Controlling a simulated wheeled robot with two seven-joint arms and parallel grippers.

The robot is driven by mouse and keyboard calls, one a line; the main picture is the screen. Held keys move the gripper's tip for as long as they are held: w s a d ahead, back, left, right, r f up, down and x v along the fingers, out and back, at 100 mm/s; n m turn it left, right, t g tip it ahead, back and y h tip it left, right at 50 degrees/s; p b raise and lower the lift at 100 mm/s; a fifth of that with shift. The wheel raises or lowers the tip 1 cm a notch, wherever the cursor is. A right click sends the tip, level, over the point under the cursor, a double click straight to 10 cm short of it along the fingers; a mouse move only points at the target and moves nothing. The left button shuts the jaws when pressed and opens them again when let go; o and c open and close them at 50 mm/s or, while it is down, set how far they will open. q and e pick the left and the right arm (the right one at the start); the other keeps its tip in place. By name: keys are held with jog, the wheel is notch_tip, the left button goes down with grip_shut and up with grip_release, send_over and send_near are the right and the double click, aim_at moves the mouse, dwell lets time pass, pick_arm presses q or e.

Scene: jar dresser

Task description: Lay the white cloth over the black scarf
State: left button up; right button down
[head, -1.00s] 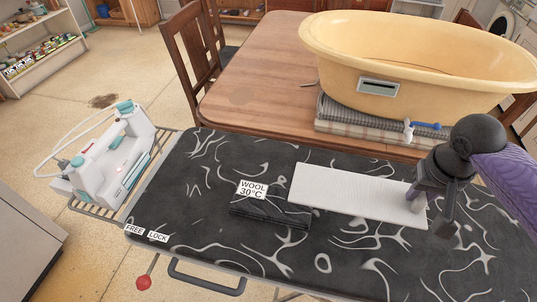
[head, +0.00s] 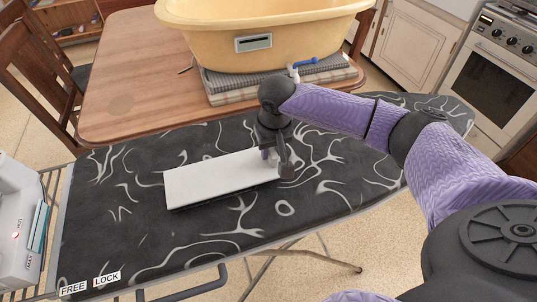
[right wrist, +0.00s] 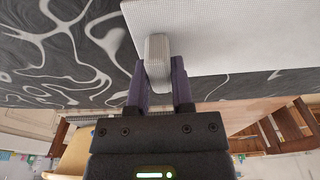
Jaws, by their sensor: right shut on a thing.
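The white cloth (head: 215,178) lies as a flat strip on the dark patterned ironing board, its left end away from my arm. My right gripper (head: 274,158) is shut on a pale tab at the cloth's right end. The right wrist view shows this tab (right wrist: 157,62) between the fingers and the cloth (right wrist: 220,35) beyond it. The black scarf and its WOOL label are not clearly visible; a thin dark edge shows under the cloth's front side and may be the scarf. My left gripper is not in view.
The ironing board (head: 120,235) has bare room left and in front of the cloth. A white iron (head: 18,215) stands on the rack at the left. Behind, a yellow tub (head: 200,40) sits on folded cloths (head: 225,92) on a wooden table (head: 135,85).

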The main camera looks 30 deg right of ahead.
jog(key=shift+f, duration=0.1)
jog(key=shift+c, duration=2.4)
grip_release()
jog(key=shift+f, duration=0.1)
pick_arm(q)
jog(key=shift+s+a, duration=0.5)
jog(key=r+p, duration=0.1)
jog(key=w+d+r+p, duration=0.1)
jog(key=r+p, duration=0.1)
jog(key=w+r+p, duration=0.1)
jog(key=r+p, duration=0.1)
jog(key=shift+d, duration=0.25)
pick_arm(e)
notch_tip(320, 180, up, 12)
jog(key=s, duration=0.1)
jog(key=shift+s+a, duration=0.3)
jog(key=shift+s, duration=0.05)
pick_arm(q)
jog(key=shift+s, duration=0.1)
